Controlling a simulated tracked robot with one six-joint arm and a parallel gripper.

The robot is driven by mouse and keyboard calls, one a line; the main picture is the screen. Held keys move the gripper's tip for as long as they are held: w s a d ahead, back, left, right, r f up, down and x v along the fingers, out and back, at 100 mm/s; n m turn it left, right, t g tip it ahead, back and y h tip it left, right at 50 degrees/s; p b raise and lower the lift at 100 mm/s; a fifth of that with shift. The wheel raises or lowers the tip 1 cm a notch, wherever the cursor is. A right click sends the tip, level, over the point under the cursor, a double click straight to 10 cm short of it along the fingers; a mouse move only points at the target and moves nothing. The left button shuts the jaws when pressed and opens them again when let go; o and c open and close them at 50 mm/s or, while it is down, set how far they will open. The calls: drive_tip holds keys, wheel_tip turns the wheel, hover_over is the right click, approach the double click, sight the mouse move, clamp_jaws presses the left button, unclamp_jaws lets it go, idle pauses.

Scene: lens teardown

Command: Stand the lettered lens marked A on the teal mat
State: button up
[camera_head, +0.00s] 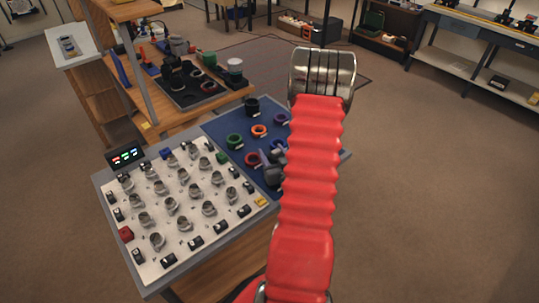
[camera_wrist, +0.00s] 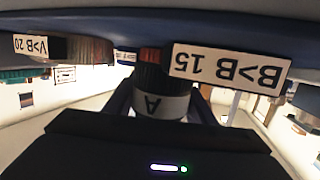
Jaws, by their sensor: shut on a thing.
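The lens marked A (camera_wrist: 160,104) shows in the wrist view as a dark ribbed barrel with a white band. Its letter A appears upside down in the picture. My gripper (camera_wrist: 163,92) is shut on it, with a dark finger on each side. In the head view my gripper (camera_head: 274,167) is over the blue mat (camera_head: 218,130), partly hidden by my red arm. The held lens cannot be made out there. I cannot pick out the teal mat with certainty in either view.
Several coloured rings, including an orange ring (camera_head: 260,130) and a green ring (camera_head: 235,140), stand on the blue mat. A white board (camera_head: 150,185) with several grey mounts lies to the left. A label reading "B>B 15" (camera_wrist: 228,68) is close to the held lens.

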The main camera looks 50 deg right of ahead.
sight(276, 162)
drive_tip(key=shift+f, duration=0.3)
drive_tip(key=shift+s+a+f, duration=0.1)
drive_tip(key=shift+f, duration=0.3)
drive_tip(key=o, duration=1)
drive_tip(key=shift+f, duration=0.1)
drive_tip(key=shift+o, duration=0.2)
drive_tip(key=shift+r, duration=0.55)
drive_tip(key=v, duration=0.7)
drive_tip(key=shift+s+r, duration=0.15)
drive_tip(key=shift+r, duration=0.2)
drive_tip(key=shift+c, duration=0.4)
